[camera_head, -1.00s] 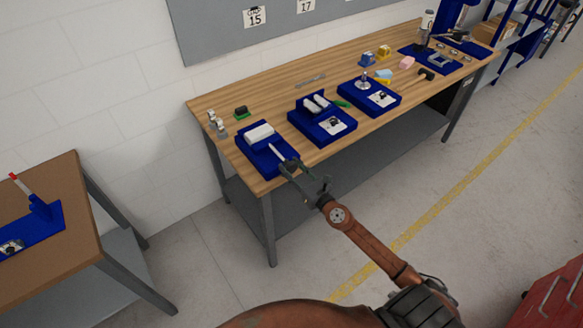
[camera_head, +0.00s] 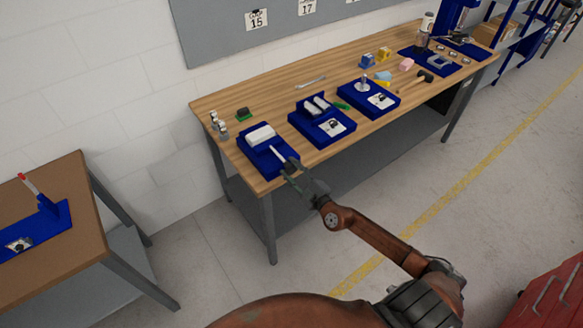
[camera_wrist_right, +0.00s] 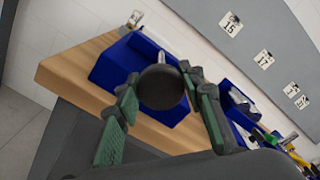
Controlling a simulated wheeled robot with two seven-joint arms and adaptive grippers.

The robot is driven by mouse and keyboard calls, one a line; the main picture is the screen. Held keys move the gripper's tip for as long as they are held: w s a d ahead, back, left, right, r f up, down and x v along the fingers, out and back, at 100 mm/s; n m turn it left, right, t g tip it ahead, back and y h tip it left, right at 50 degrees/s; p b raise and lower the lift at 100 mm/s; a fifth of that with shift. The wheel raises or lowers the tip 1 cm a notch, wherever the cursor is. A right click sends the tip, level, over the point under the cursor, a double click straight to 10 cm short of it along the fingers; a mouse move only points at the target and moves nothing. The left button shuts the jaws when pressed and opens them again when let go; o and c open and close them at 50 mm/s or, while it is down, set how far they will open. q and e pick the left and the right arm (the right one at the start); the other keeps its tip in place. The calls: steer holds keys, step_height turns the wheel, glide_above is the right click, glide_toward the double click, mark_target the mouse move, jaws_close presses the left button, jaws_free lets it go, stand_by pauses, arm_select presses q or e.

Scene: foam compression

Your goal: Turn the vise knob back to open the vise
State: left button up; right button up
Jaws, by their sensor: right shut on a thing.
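The vise is a blue base (camera_head: 250,156) at the table's near left end. It carries a white block (camera_head: 260,135) and a pale screw rod (camera_head: 277,153) that runs toward the front edge. The dark round knob (camera_wrist_right: 162,87) fills the middle of the right wrist view. My right gripper (camera_head: 291,175) reaches the knob from the front right. In the right wrist view its green-padded fingers (camera_wrist_right: 163,98) lie on either side of the knob, shut on it. The jaw gap is hidden behind the knob. My left gripper is not in view.
Two more blue fixtures (camera_head: 322,126) stand to the right on the wooden table (camera_head: 220,100). The floor in front is clear.

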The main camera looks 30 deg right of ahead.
steer(key=shift+f+n+p, duration=0.15)
steer(key=shift+n+p, duration=0.65)
steer(key=shift+n, duration=1.2)
steer(key=o, duration=1.1)
